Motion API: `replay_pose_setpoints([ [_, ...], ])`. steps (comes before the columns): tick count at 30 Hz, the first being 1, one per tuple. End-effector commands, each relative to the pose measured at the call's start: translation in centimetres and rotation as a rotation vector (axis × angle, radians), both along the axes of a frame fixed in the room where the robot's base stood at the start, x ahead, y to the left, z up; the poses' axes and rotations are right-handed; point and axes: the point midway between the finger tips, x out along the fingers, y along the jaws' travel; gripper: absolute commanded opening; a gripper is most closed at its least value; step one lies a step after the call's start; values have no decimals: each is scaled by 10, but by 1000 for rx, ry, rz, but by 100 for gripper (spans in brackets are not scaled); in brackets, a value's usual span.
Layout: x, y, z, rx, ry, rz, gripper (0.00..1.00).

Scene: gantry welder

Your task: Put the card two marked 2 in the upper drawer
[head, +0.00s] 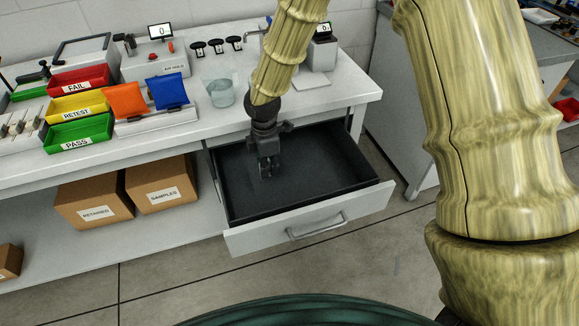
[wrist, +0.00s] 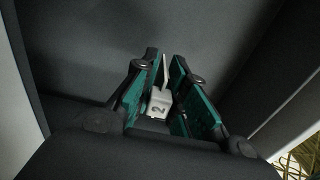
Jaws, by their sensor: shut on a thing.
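My gripper (head: 267,170) points down inside the open upper drawer (head: 315,190), over its dark floor. In the wrist view my gripper (wrist: 165,85) is shut on a small pale card marked 2 (wrist: 158,103), held between the green-lined fingers. The card is not clearly visible in the head view, hidden at the fingers. Whether the card touches the drawer floor I cannot tell. The drawer is pulled out from under the counter and looks otherwise empty.
Drawer walls surround my gripper, with the front panel and handle (head: 317,226) nearest. Above is the counter with a glass beaker (head: 219,92), a blue pouch (head: 168,91) and red, yellow and green trays (head: 78,132). Boxes (head: 95,203) stand on the shelf at left.

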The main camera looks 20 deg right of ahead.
Motion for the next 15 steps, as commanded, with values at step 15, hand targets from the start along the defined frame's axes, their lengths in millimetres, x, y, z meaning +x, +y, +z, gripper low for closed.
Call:
replay_pose_setpoints([
  [15, 14, -70, -8, 0, 1, -2, 4],
])
